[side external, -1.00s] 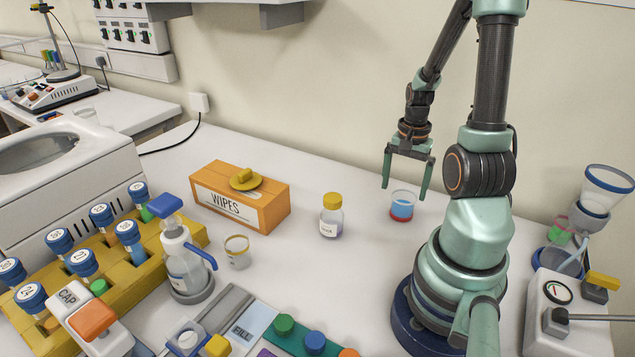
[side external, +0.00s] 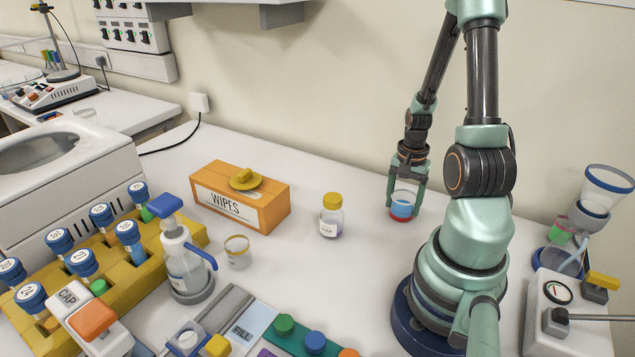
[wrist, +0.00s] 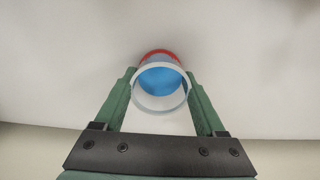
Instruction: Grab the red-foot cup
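The red-foot cup (side external: 401,209) is a small clear cup with blue liquid and a red base. It stands upright on the white bench, left of my arm's base. My gripper (side external: 404,203) is down around it, with one green finger on each side. In the wrist view the cup (wrist: 159,86) sits between the fingertips (wrist: 160,80), which appear to touch its walls on both sides. The gripper looks shut on the cup. Part of the cup's side is hidden by the fingers in the side view.
A yellow-capped bottle (side external: 332,216) stands left of the cup. Further left are the orange wipes box (side external: 238,198), a small yellow-rimmed cup (side external: 238,252) and a pump bottle (side external: 184,262). The wall (side external: 330,90) is behind. The bench around the cup is clear.

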